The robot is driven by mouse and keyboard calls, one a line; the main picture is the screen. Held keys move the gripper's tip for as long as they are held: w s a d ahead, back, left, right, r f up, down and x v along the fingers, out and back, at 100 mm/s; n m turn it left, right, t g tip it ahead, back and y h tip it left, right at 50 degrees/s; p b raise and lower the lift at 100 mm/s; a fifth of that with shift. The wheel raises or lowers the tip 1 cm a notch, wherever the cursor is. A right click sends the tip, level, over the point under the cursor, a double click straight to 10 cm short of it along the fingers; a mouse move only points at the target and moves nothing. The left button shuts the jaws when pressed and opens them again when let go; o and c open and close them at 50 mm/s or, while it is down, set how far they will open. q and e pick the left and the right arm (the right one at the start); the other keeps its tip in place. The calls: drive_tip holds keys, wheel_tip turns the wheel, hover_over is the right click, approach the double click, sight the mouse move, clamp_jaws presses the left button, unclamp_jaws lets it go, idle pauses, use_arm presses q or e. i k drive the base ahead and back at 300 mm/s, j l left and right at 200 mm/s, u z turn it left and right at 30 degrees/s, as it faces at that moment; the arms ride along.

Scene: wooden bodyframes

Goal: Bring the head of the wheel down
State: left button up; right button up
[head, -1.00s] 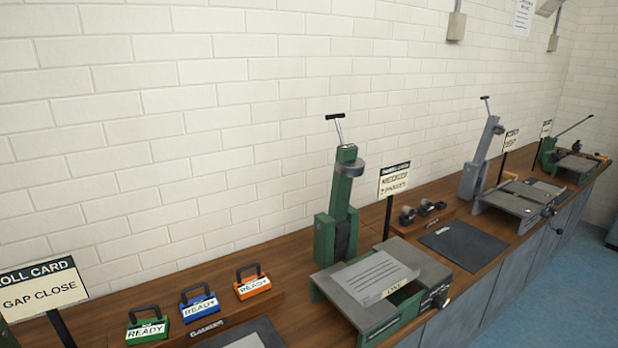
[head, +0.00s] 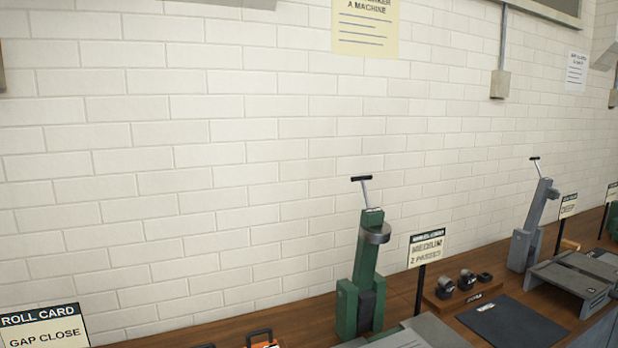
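Two machines with tilted upright heads stand on the wooden bench; I cannot tell which one the task means. The green machine (head: 366,262) is near the middle, its column leaning slightly, with a round grey part (head: 374,233) near the top and a T-shaped handle (head: 363,187) above it. Its flat bed (head: 425,333) is cut off at the bottom edge. The grey machine (head: 533,225) stands farther right, its head also raised and its T handle (head: 537,166) up. Neither of my grippers shows in the head view.
A "ROLL CARD GAP CLOSE" sign (head: 44,328) is at lower left.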

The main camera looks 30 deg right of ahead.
sight(373, 232)
drive_tip(key=l+u, duration=0.3)
drive_tip(key=l, duration=0.25)
drive_tip(key=k+l+u, duration=0.15)
drive_tip(key=l+u, duration=0.15)
drive_tip(key=l, duration=0.15)
drive_tip(key=k+l, duration=0.1)
drive_tip(key=l, duration=0.25)
drive_tip(key=k+l+u, duration=0.1)
drive_tip(key=l, duration=0.3)
drive_tip(key=k+l, duration=0.1)
drive_tip(key=l, duration=0.25)
drive_tip(key=l+u, duration=0.05)
